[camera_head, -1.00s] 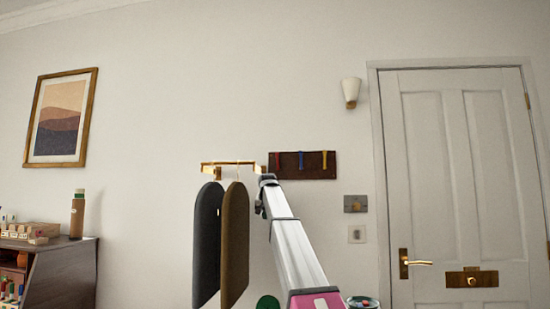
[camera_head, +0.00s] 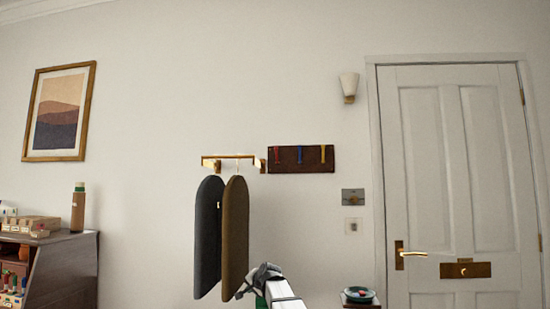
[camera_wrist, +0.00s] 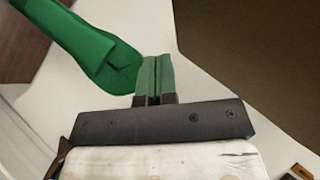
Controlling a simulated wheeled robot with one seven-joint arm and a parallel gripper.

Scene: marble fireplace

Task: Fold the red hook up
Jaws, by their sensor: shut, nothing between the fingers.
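My gripper (camera_head: 242,293) is well below the board, beside the lower end of the brown hanging panel. In the wrist view its green-tipped fingers (camera_wrist: 154,78) are together and empty. The red hook and its board are not visible in the wrist view.
Grey (camera_head: 207,235) and brown (camera_head: 235,235) panels hang from a brass rail (camera_head: 228,157) left of the board. A green object (camera_wrist: 95,50) is near the fingers. The wall below the board is clear.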

